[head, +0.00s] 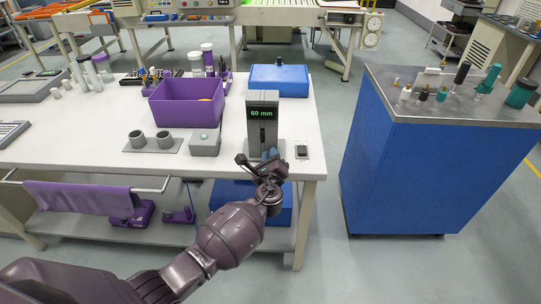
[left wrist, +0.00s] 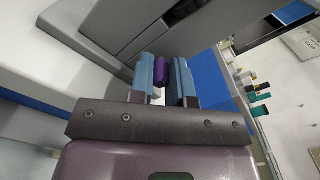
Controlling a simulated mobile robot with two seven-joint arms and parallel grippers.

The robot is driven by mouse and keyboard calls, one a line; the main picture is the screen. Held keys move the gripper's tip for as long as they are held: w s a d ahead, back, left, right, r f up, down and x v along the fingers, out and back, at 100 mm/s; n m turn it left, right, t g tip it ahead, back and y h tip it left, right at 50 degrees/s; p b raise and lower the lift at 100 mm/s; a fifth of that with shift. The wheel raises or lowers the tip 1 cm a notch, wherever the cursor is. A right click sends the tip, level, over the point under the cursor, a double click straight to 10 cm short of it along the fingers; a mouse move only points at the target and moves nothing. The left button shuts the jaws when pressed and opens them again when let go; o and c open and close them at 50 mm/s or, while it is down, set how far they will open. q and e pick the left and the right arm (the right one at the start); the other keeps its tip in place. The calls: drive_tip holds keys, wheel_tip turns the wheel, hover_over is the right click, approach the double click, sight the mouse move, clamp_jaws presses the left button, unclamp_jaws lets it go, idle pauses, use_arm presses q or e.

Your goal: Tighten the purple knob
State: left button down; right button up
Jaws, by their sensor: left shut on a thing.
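The purple knob (left wrist: 159,71) shows in the left wrist view between the two blue finger pads of my left gripper (left wrist: 163,78). The gripper is shut on it. In the head view my left gripper (head: 269,154) is at the lower front of a dark grey device (head: 262,132) whose green display reads 60 mm. There the gripper hides the knob. The device's grey body (left wrist: 125,28) also shows behind the fingers in the left wrist view. My right gripper is not in view.
The device stands near the right front corner of the white table (head: 100,158). A small switch box (head: 302,151) is to its right, a grey block (head: 205,143) to its left. A purple bin (head: 187,109) and a blue box (head: 279,80) are behind. A blue cabinet (head: 400,165) stands right.

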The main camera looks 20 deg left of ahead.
use_arm(q)
drive_tip(key=shift+f+m, duration=0.1)
drive_tip(key=shift+m, duration=0.4)
drive_tip(key=c, duration=1.4)
unclamp_jaws()
drive_tip(key=shift+o, duration=0.2)
drive_tip(key=p+v, duration=0.1)
drive_tip(key=v, duration=1)
drive_tip(key=shift+w, duration=0.1)
